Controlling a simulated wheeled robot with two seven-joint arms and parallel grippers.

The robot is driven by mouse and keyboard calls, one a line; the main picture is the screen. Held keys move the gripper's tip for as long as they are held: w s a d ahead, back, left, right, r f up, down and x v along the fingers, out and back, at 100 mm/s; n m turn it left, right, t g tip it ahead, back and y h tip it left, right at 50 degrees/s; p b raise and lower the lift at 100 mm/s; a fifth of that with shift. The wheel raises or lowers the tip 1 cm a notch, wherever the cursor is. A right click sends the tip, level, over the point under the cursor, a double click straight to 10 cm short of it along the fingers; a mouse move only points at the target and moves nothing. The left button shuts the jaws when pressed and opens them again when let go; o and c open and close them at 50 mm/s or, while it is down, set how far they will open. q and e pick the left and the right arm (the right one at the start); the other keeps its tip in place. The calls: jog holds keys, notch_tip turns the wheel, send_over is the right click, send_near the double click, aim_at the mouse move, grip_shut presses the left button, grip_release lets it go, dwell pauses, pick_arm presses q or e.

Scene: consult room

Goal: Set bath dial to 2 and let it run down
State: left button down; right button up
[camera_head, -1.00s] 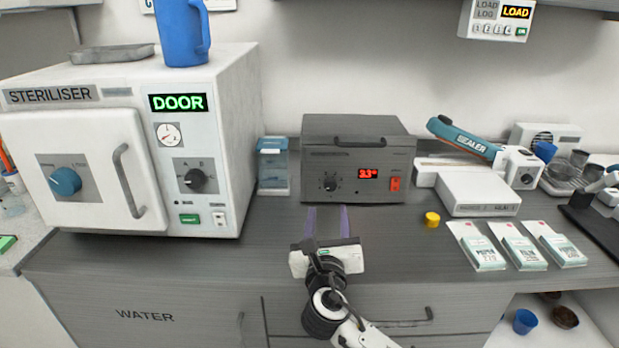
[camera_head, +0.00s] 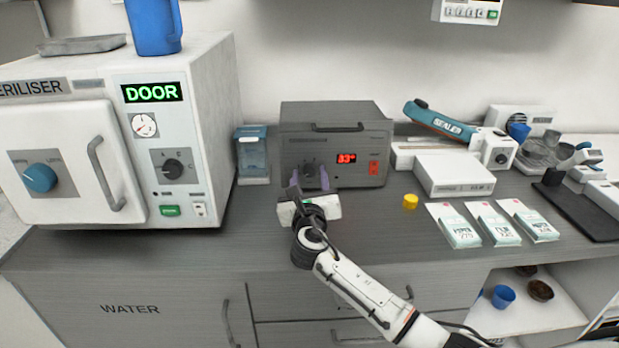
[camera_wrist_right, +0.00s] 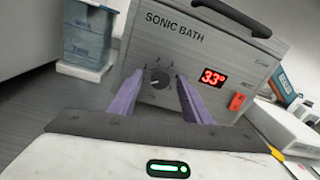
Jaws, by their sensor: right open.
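The sonic bath (camera_head: 334,120) is a grey box with a top handle on the counter, in the middle of the head view. Its black dial (camera_wrist_right: 160,79) shows in the right wrist view between my fingers, with small markings around it that I cannot read clearly. A red display (camera_wrist_right: 213,77) reads about 33, and a red-orange switch (camera_wrist_right: 237,102) sits right of it. My right gripper (camera_head: 310,179) is open in front of the dial, with its purple fingers (camera_wrist_right: 158,98) on either side of it. I cannot tell whether they touch it. My left gripper is not in view.
The white steriliser (camera_head: 215,110) stands at the left, with a blue jug (camera_head: 152,25) on top. A clear blue-lidded container (camera_head: 253,156) is beside the bath. A yellow cap (camera_head: 410,201), pouches (camera_head: 454,226) and the sealer (camera_head: 440,120) lie to the right.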

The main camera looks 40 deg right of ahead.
jog(key=c, duration=0.9)
jog(key=shift+c, duration=0.7)
jog(key=shift+m, duration=0.4)
jog(key=shift+r+m, duration=0.1)
jog(key=shift+m, duration=0.9)
jog(key=m, duration=0.3)
jog(key=shift+m+y, duration=0.3)
jog(key=m, duration=0.6)
jog(key=shift+d+b, duration=0.1)
jog(key=shift+b, duration=0.2)
jog(key=m+b, duration=0.1)
jog(key=m, duration=0.5)
jog(key=shift+s+y+b, duration=0.1)
jog(key=shift+y+b, duration=0.2)
jog(key=shift+y, duration=0.1)
